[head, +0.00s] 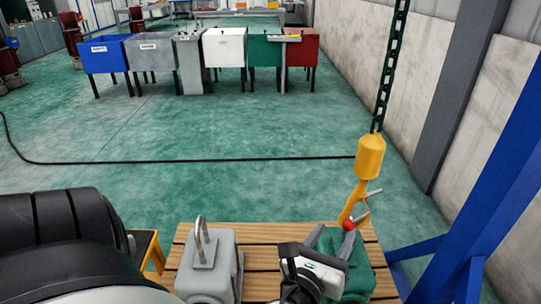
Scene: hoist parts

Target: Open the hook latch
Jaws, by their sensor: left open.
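A yellow hook (351,204) hangs on a dark chain (391,65) at the right, below a yellow block (370,157). A grey latch lever (362,212) with a red knob (348,224) sits at the hook's lower part. The hook's tip is hard to make out, low over a green housing (358,276). My left gripper (338,251) is open, just below the red knob and in front of the green housing. I cannot tell whether it touches the knob. My right gripper is out of view.
A slatted wooden pallet (262,262) carries the green housing and a grey housing with a lifting eye (205,262). A blue steel frame (490,225) stands close on the right. Coloured bins (224,48) stand far back. A black cable (200,161) crosses the open green floor.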

